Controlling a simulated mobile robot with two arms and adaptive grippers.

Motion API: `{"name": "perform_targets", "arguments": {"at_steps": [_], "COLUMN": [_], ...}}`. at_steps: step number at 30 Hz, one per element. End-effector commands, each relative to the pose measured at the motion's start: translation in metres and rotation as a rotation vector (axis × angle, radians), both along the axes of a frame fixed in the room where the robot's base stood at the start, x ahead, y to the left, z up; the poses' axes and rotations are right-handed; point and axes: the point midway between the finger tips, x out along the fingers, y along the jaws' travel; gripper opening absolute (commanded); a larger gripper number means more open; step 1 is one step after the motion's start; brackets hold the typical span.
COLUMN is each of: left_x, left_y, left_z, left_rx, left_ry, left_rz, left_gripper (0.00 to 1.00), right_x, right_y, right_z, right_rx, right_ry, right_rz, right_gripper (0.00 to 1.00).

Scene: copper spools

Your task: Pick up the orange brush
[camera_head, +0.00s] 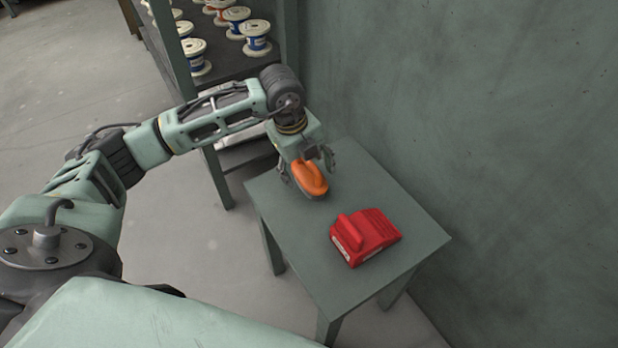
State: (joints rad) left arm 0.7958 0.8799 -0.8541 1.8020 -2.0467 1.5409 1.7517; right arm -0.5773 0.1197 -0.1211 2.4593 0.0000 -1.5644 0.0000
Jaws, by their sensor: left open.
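The orange brush (312,179) lies near the far left part of a small grey-green table (412,275). It has a rounded orange body with a raised handle and a darker underside. My left gripper (308,172) points down right at the brush, with one finger on its left and the other at its upper right. The jaws are open. Part of the brush's far end is hidden by the gripper, and I cannot tell whether the fingers touch it. My right gripper is not in view.
A red box-like object (364,237) with a raised top part sits on the table, to the lower right of the brush. A shelf rack (228,66) with several wire spools (256,38) stands behind my left arm. A wall closes off the right side.

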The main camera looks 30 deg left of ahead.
Motion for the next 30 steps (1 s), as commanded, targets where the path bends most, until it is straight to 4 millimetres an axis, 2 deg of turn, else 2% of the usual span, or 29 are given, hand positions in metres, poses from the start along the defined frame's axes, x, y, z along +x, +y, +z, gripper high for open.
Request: {"name": "perform_targets", "arguments": {"at_steps": [1, 6, 15, 30], "left_x": [0.003, 0.008, 0.009, 0.009], "left_y": [-0.001, -0.002, -0.003, -0.003], "left_z": [-0.012, -0.031, -0.034, -0.034], "left_rx": [-0.002, 0.0, 0.0, 0.0], "left_ry": [0.003, 0.002, 0.001, 0.001], "left_rz": [0.0, 0.0, 0.0, 0.0], "left_gripper": [0.67, 0.67, 0.66, 0.22], "right_x": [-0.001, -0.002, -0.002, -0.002], "right_y": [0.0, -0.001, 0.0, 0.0], "right_z": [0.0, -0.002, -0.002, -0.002], "right_rx": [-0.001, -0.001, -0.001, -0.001], "right_ry": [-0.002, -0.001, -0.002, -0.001], "right_rz": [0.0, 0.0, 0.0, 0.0], "right_gripper": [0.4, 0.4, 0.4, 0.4]}}
